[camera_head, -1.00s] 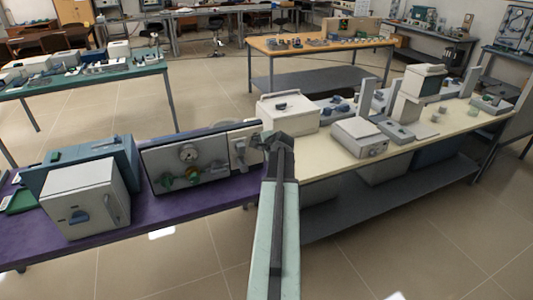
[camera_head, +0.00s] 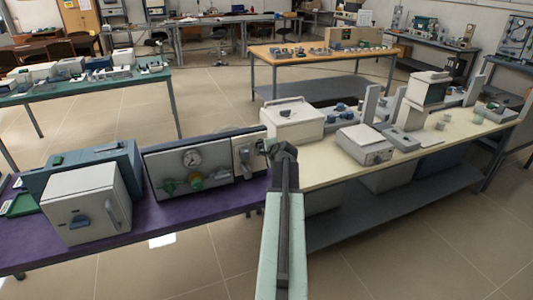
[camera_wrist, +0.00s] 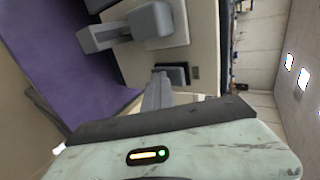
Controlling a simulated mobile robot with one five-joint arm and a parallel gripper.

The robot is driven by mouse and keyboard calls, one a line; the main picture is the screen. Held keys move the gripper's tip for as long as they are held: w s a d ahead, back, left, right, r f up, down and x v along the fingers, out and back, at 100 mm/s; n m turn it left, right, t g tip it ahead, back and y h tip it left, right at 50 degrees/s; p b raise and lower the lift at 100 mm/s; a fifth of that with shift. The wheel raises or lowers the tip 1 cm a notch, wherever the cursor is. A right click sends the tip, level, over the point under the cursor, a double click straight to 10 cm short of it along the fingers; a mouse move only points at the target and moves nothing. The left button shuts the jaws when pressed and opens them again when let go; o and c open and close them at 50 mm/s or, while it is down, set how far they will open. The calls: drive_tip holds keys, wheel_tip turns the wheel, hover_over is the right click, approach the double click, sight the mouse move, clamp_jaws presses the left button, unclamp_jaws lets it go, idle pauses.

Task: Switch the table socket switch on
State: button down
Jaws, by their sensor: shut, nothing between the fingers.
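A beige socket panel (camera_head: 247,151) stands upright at the right end of the purple table, beside the gauge panel. In the wrist view, the beige panel (camera_wrist: 203,55) carries a small dark switch-like block (camera_wrist: 178,74) and a larger grey lever or knob (camera_wrist: 125,28). Whether the dark block is on or off cannot be told. My gripper (camera_head: 272,147) is at the panel's right edge. In the wrist view, my gripper (camera_wrist: 160,78) is shut and empty, its tips close to the dark block. Contact cannot be told.
The gauge panel (camera_head: 190,165) and a grey furnace (camera_head: 87,205) stand on the purple table (camera_head: 165,222). A white box (camera_head: 292,122) and other equipment stand on the cream table (camera_head: 330,169) to the right. Open floor lies in front.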

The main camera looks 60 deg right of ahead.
drive_tip(key=shift+d+r, duration=0.25)
drive_tip(key=shift+d, duration=0.05)
drive_tip(key=shift+r+p, duration=0.6)
drive_tip(key=shift+p, duration=0.15)
drive_tip(key=p+v, duration=0.6)
drive_tip(key=v, duration=0.7)
drive_tip(key=shift+s+a+f, duration=0.2)
drive_tip(key=shift+s+a, duration=0.05)
drive_tip(key=shift+s, duration=0.25)
